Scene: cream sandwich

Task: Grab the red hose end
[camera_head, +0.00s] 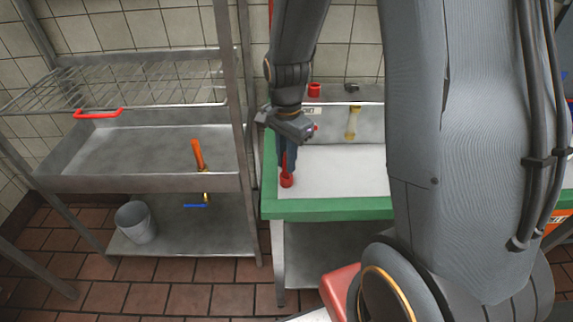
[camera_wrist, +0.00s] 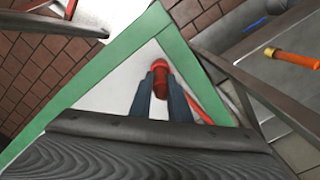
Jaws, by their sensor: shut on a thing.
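The red hose end (camera_head: 286,181) is upright over the left part of the green-edged table (camera_head: 330,209). My gripper (camera_head: 285,166) points down and is shut on the hose end. In the wrist view the red hose end (camera_wrist: 158,82) sits between my two blue-grey fingers (camera_wrist: 160,84). A thin red hose (camera_wrist: 208,104) shows to the right of the fingers there. I cannot tell whether the hose end touches the white tabletop.
A grey bucket (camera_head: 136,222) is below. A red cup-like thing (camera_head: 314,90) and a brass-coloured tap (camera_head: 352,122) are behind the table.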

